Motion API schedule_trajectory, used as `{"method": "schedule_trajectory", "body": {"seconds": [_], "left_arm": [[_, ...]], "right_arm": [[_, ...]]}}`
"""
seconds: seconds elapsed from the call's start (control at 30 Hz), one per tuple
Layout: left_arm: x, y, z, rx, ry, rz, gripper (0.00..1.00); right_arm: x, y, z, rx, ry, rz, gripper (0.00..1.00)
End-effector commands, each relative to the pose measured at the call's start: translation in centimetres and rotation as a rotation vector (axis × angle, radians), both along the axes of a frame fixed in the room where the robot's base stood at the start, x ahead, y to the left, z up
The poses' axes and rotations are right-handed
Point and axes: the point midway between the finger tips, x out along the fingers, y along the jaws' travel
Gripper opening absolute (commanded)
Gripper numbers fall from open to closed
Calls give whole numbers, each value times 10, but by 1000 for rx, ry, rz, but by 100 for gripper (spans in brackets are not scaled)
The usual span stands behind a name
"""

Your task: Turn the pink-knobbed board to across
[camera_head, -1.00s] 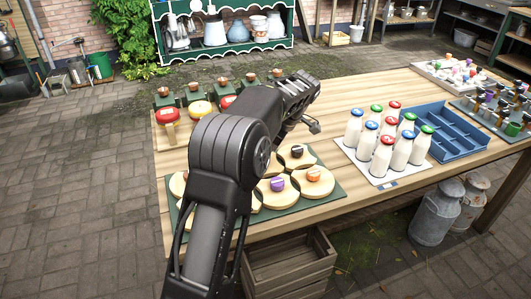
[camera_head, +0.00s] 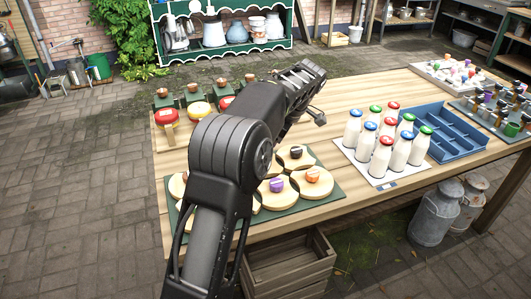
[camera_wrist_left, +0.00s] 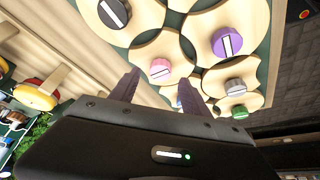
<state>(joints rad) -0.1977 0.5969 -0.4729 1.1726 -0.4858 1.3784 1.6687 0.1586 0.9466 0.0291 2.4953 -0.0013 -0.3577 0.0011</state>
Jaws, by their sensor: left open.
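The pink knob (camera_wrist_left: 160,69), with a pale bar slightly slanted in the picture, sits on a round, notched wooden board (camera_wrist_left: 158,48) in the left wrist view. My left gripper (camera_wrist_left: 158,79) is open; its two dark fingers point toward the pink knob, one on each side in the picture. I cannot tell whether they touch it or how far apart they are in depth. In the head view my left arm hides the pink knob and the gripper's fingers. My right gripper is not in view.
Neighbouring boards carry a black knob (camera_wrist_left: 114,12), a purple knob (camera_wrist_left: 227,42), a grey knob (camera_wrist_left: 236,86) and a green knob (camera_wrist_left: 239,112). An orange knob (camera_head: 312,174) shows in the head view. Milk bottles (camera_head: 381,156) and a blue crate (camera_head: 455,136) stand to the right.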

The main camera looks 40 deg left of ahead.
Motion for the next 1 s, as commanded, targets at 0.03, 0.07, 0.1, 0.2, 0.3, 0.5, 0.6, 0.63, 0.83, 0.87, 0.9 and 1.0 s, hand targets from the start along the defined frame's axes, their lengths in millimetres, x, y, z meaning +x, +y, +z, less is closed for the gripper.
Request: {"method": "schedule_trajectory", "body": {"seconds": [0.03,0.07,0.1,0.2,0.3,0.5,0.6,0.63,0.83,0.87,0.9,1.0], "left_arm": [[2,-4,13,0,-2,-2,55],[2,-6,17,1,-1,-2,55],[2,-9,25,1,-2,-3,55],[3,-13,38,1,1,-2,55],[3,-16,42,1,1,-1,55],[3,-16,41,1,1,0,55],[3,-16,41,1,1,0,55],[3,-16,41,1,1,0,55],[3,-16,41,1,1,0,55],[3,-16,41,1,1,0,55],[3,-16,41,1,1,0,55],[3,-17,41,1,0,0,55]], "right_arm": [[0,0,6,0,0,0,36],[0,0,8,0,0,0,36],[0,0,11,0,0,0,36],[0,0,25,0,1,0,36],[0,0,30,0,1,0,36],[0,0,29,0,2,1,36],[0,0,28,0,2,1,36],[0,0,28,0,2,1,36],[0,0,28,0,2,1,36],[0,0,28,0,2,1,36],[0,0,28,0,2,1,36],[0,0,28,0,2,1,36]]}}
